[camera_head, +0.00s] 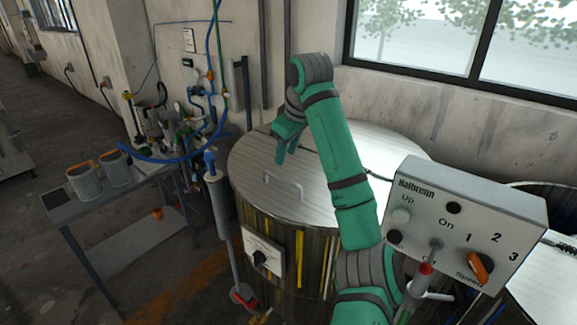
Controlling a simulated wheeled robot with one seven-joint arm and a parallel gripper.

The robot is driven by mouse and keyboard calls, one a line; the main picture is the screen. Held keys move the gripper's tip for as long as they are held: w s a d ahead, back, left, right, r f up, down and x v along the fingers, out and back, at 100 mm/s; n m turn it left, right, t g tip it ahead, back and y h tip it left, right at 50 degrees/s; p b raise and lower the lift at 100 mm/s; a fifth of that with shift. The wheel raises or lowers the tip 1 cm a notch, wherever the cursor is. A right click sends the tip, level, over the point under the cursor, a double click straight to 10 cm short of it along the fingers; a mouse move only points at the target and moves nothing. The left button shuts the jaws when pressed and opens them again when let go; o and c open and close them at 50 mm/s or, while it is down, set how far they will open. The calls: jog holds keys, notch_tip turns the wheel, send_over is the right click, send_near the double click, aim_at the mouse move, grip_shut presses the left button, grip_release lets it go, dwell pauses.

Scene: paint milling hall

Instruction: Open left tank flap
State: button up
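The left tank (283,252) is a round metal drum in the middle of the head view, with a brushed metal lid on top. The lid's front flap (250,165) lies flat and carries a pale bar handle (284,187). My gripper (282,158) hangs above the flap, fingers pointing down, behind the handle in the picture and apart from it. It holds nothing that I can see. The finger gap is too small and angled to judge. My green arm hides the right middle of the lid.
A grey control box (470,222) with an orange knob stands at the right, in front of the lid. A side table (125,200) with two grey filter-like cans and hoses is at the left. Another tank (555,270) is at the right edge. A wall and window stand behind.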

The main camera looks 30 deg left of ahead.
aim_at(279, 175)
jog(key=x, duration=0.9)
jog(key=shift+f, duration=0.15)
jog(key=shift+w+a+f, duration=0.25)
jog(key=shift+a+f, duration=0.05)
jog(key=shift+f, duration=0.35)
grip_shut()
